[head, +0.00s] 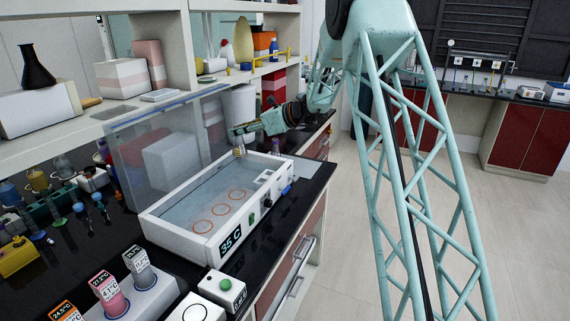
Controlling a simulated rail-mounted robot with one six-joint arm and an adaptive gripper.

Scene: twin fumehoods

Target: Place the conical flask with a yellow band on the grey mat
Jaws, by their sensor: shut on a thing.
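My gripper (238,131) is above the far end of a white water bath and is shut on a small flask (239,151) with a yellowish band. The flask hangs below the fingers, over or just inside the bath's far rim; I cannot tell whether it touches the bath. Its outline is too small to read clearly.
The water bath (185,236) reads 35 C, holds several orange rings, and has a raised clear lid (165,150) on its left. Shelves with bottles overhang behind.

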